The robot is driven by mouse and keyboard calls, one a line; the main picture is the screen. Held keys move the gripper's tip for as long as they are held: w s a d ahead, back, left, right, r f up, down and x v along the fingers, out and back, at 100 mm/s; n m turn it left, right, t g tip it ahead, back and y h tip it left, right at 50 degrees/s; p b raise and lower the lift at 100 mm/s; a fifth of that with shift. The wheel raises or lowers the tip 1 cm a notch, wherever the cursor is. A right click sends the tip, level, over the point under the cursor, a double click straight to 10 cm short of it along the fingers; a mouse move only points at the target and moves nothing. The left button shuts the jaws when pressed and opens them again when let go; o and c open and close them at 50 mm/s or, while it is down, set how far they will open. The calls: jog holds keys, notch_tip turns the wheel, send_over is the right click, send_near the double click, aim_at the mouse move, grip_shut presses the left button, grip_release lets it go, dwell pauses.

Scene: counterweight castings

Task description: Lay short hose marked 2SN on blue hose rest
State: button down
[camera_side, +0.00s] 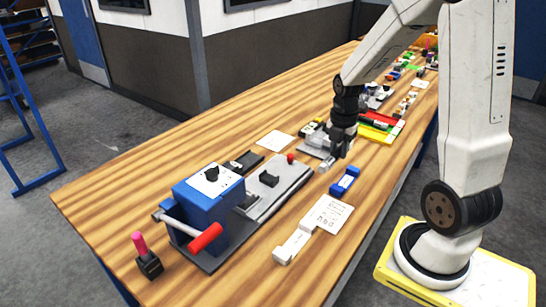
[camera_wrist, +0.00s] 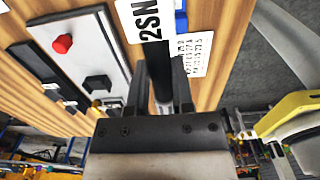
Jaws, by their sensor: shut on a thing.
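The short hose (camera_wrist: 161,65) is black, with a white label reading 2SN (camera_wrist: 150,20) near its far end in the wrist view. My gripper (camera_wrist: 161,75) is shut on it, with one finger on each side. In the side view my gripper (camera_side: 337,152) is low over the wooden table; the hose is small and hard to make out there. The blue hose rest (camera_side: 345,182) lies just right of and nearer than my gripper, apart from it. In the wrist view a sliver of blue (camera_wrist: 181,20) shows beside the label, probably the rest, mostly hidden.
A blue clamp unit (camera_side: 208,205) with a red handle stands on a grey plate with a red knob (camera_side: 290,158). A printed white card (camera_side: 328,213) lies in front of the rest. Yellow, red and green trays (camera_side: 380,128) are behind. Bare wood lies along the left.

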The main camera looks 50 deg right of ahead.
jog(key=d, duration=0.1)
jog(key=s+d+f, duration=0.1)
jog(key=d, duration=0.1)
jog(key=s+d, duration=0.1)
jog(key=shift+d+f, duration=0.15)
jog(key=shift+f, duration=0.25)
jog(key=shift+f, duration=0.2)
jog(key=shift+f, duration=2.6)
jog(key=shift+f, duration=0.7)
jog(key=shift+c, duration=2)
grip_release()
jog(key=shift+r, duration=0.15)
notch_tip(320, 180, up, 7)
